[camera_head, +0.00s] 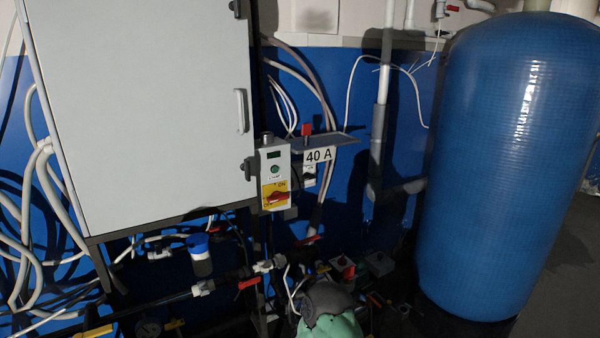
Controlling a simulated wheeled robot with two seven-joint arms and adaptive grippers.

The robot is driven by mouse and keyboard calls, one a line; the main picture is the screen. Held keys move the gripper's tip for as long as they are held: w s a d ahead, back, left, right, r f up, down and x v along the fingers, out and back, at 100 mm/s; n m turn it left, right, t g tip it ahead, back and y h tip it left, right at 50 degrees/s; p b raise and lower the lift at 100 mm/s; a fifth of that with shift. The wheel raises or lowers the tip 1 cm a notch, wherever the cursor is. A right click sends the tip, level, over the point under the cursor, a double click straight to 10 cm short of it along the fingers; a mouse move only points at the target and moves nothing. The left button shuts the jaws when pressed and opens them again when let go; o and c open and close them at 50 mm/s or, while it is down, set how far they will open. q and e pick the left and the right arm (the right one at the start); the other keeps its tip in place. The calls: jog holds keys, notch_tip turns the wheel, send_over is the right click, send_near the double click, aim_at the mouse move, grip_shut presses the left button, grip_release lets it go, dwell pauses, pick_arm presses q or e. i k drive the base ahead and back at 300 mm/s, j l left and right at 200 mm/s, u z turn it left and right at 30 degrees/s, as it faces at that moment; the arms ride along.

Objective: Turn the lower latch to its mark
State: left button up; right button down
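A pale grey cabinet door (140,110) fills the upper left. A dark lower latch (249,169) sits at the door's right edge near its bottom corner. A similar dark upper latch (236,9) sits on the same edge near the top of the picture. A light vertical door handle (241,111) is between them. The door looks closed. The latch's mark is too small to make out, and I cannot tell its exact turn angle. Neither of my grippers is in view, and nothing touches the lower latch.
A grey control box (275,168) with a red-and-yellow switch (276,197) stands close right of the lower latch. A small shelf (322,143) with a "40 A" sign (319,155) is beyond. A big blue tank (510,160) stands right. Pipes and valves crowd below.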

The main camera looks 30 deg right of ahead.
aim_at(246, 167)
jog(key=z, duration=0.75)
jog(key=k+z, duration=0.1)
jog(key=k, duration=0.15)
jog(key=i+u, duration=0.1)
jog(key=i, duration=0.65)
jog(key=i+l, duration=0.15)
jog(key=i, duration=0.6)
jog(key=u, duration=0.05)
